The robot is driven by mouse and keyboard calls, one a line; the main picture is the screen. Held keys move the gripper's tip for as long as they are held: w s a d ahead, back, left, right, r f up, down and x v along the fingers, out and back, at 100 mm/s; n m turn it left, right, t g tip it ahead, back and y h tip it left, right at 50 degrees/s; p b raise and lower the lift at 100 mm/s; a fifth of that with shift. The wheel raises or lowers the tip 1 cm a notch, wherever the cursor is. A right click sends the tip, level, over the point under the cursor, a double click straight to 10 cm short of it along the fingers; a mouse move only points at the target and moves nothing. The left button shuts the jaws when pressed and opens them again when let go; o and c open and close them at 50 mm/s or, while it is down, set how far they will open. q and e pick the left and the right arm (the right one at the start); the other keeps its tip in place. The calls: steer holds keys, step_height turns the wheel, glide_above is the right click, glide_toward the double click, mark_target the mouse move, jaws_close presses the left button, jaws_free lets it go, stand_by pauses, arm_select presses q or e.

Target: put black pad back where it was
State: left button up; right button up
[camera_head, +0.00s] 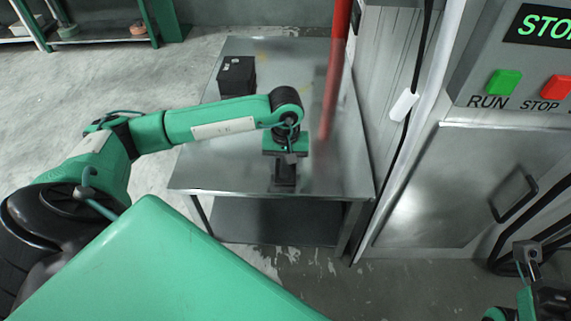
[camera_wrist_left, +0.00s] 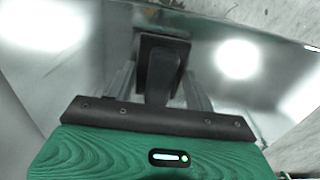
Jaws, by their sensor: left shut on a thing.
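My left gripper (camera_head: 284,178) points down over the front part of the metal table (camera_head: 215,170). It is shut on the black pad (camera_wrist_left: 160,62), which shows between the fingers in the left wrist view. In the head view the pad is a small dark shape below the gripper, partly hidden by it. I cannot tell whether the pad touches the tabletop. My right gripper (camera_head: 526,256) shows only in part at the lower right corner, and its jaws are unclear.
A black box (camera_head: 237,77) stands at the table's far left corner. A red post (camera_head: 338,70) rises at the table's right side. A grey machine with a green RUN button (camera_head: 503,82) and a red STOP button (camera_head: 556,88) stands at the right. The table's left front is clear.

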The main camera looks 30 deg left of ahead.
arm_select(q)
steer(key=shift+f, duration=0.2)
steer(key=o, duration=0.9)
steer(key=shift+r, duration=0.1)
